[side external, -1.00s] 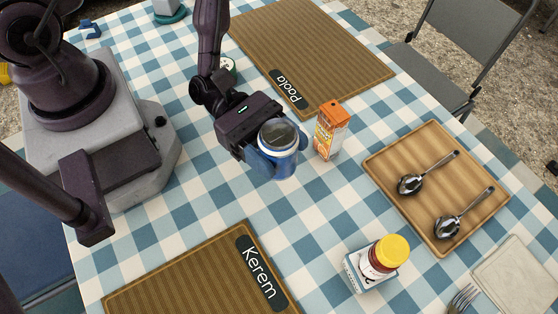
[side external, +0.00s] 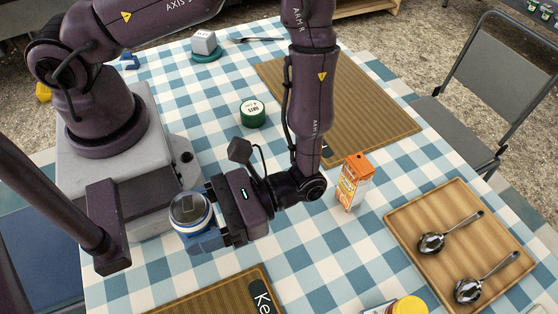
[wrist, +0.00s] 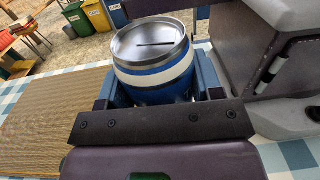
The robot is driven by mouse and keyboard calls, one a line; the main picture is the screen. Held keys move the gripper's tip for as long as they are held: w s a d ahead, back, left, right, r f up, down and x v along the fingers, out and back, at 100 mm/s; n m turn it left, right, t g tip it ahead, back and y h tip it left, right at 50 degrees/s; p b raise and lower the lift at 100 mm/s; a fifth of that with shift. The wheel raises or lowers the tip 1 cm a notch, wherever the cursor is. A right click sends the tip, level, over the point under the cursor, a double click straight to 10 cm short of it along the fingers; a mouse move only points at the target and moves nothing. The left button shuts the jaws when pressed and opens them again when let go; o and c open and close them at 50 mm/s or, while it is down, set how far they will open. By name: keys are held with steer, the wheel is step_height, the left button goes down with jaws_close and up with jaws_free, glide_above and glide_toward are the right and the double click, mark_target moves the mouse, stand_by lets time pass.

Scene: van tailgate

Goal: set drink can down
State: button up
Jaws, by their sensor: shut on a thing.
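The drink can (side external: 189,209) is blue and white with a silver top. It stands roughly upright in my gripper (side external: 198,232), close in front of my base in the side view. In the wrist view the can (wrist: 152,62) sits between the two blue fingers (wrist: 158,92), which are shut on it. Its lower part is hidden by the gripper, so I cannot tell whether its bottom touches the table.
A juice carton (side external: 354,183) stands right of my wrist. A green tin (side external: 252,113) stands behind the gripper. A wooden tray (side external: 405,207) with two spoons and a yellow-lidded jar (side external: 409,306) are at the right. Checked cloth (side external: 322,255) is clear right of the gripper.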

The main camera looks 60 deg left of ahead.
steer(key=w+a+f+m+t+y, duration=0.1)
steer(key=w+a+m+t+y, duration=0.2)
steer(key=m+t+y, duration=0.2)
steer(key=w+a+f+m+t+y, duration=0.1)
steer(key=w+a+m+t+y, duration=0.2)
steer(key=a+m+t+y, duration=0.1)
steer(key=w+a+f+m+t+y, duration=0.1)
steer(key=w+a+m+t+y, duration=0.2)
steer(key=m+t+y, duration=0.2)
steer(key=shift+a+f+m+t+y, duration=0.15)
steer(key=shift+m+y, duration=0.2)
steer(key=shift+y, duration=0.4)
steer(key=shift+f+m+t+y, duration=0.15)
steer(key=shift+m+y, duration=0.2)
steer(key=shift+y, duration=0.4)
steer(key=w+a+r+m+t+h, duration=0.1)
steer(key=w+a+r+m+t, duration=0.1)
steer(key=w+m+t, duration=0.4)
steer(key=w+a+r+m+t+h, duration=0.1)
steer(key=w+r+m+t+h, duration=0.2)
steer(key=t, duration=0.5)
steer(key=shift+y, duration=0.5)
steer(key=shift+w+f, duration=0.2)
steer(key=shift+f, duration=1.3)
steer(key=shift+w+f, duration=0.2)
steer(key=shift+f, duration=1.3)
steer(key=shift+w+f, duration=0.2)
steer(key=shift+f, duration=1.3)
steer(key=shift+f, duration=0.1)
steer(key=o, duration=0.9)
